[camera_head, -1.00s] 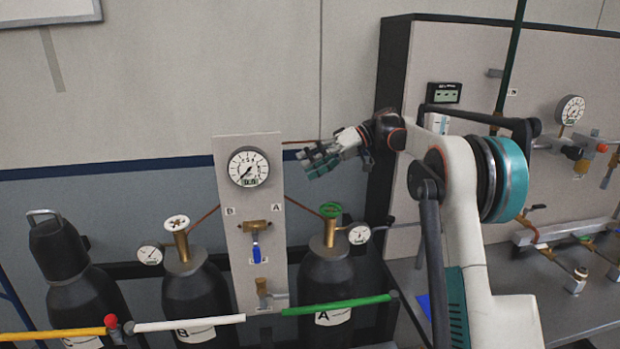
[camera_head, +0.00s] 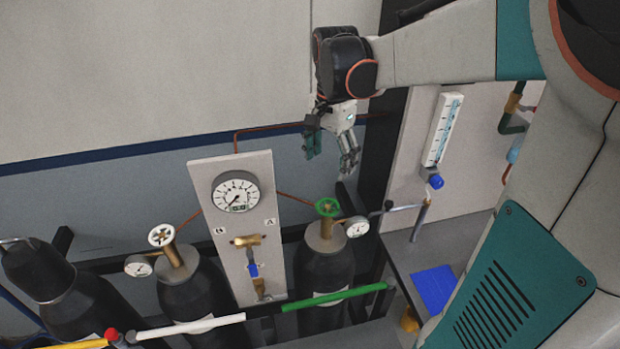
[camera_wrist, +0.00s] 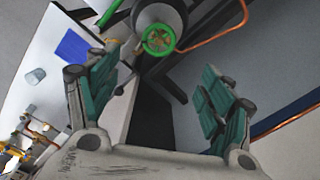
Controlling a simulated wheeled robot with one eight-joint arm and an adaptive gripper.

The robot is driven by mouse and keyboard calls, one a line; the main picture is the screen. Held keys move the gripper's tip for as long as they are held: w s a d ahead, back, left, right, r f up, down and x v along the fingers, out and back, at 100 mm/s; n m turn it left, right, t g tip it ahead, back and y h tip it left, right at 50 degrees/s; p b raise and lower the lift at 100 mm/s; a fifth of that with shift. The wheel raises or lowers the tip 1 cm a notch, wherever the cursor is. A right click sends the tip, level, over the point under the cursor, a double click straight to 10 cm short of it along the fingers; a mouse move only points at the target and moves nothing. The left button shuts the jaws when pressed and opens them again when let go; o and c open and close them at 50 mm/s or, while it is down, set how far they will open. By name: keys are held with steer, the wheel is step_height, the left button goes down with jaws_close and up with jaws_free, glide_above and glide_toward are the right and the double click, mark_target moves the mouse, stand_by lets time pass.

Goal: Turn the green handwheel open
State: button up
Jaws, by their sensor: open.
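The green handwheel (camera_head: 327,207) sits on top of a dark gas cylinder (camera_head: 322,275), the one by label A. In the wrist view the handwheel (camera_wrist: 159,39) shows face-on at the upper middle, between and beyond my fingers. My gripper (camera_head: 331,152) is open and empty. It points down above the handwheel, with a clear gap between them. In the wrist view its two green-padded fingers (camera_wrist: 158,95) stand wide apart.
A panel with a pressure gauge (camera_head: 236,192) stands left of the handwheel. A small gauge (camera_head: 357,226) is right beside the handwheel. A white handwheel (camera_head: 161,235) tops another cylinder. A green bar (camera_head: 335,297) crosses in front. A copper pipe (camera_wrist: 222,34) runs nearby.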

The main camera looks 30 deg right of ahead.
mark_target(327, 206)
step_height(327, 206, down, 14)
steer(key=shift+r+b, duration=0.1)
steer(key=shift+b, duration=0.55)
steer(key=c, duration=1.1)
